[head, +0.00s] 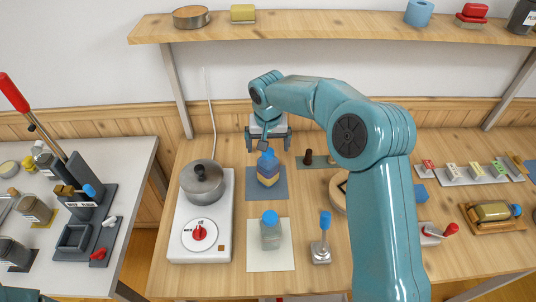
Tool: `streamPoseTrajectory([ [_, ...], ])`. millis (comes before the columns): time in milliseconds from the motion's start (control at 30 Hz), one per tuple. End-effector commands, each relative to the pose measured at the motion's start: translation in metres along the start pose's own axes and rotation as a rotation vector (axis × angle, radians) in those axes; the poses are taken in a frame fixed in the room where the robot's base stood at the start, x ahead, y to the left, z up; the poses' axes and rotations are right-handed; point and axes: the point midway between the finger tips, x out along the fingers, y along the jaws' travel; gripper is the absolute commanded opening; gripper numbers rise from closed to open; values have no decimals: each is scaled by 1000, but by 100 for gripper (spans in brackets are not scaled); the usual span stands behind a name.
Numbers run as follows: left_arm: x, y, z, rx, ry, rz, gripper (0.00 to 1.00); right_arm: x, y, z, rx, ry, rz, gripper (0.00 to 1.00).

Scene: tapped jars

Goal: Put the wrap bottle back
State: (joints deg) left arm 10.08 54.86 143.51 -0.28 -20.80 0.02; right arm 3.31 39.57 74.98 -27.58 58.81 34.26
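No label tells me which vessel is the wrap bottle. A jar with blue, yellow and purple bands and a blue cap (267,169) stands upright on a blue-grey mat (281,190). A clear greyish bottle with a blue cap (271,234) stands upright on a cream mat (284,262). An olive bottle with a blue cap (492,211) lies on its side in a wooden cradle at the right. My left gripper is out of view.
A hotplate (182,242) with a grey pot (202,182) stands left of the mats. A blue-handled metal tool (323,241) stands right of the cream mat. My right arm hides part of a round wooden item (337,192). A shelf (330,28) runs along the wall above.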

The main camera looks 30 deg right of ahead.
Motion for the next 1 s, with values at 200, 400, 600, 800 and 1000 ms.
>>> streamPoseTrajectory([
  [200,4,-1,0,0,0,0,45,-43,-1,-1,-1,4,-1,99],
  [400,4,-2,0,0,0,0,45,-57,0,0,0,0,0,99],
  [600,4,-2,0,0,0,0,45,-58,0,0,0,0,0,99],
  [800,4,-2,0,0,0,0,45,-58,0,0,-1,0,0,99],
  [1000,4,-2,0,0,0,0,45,-58,0,0,-1,0,0,99],
])
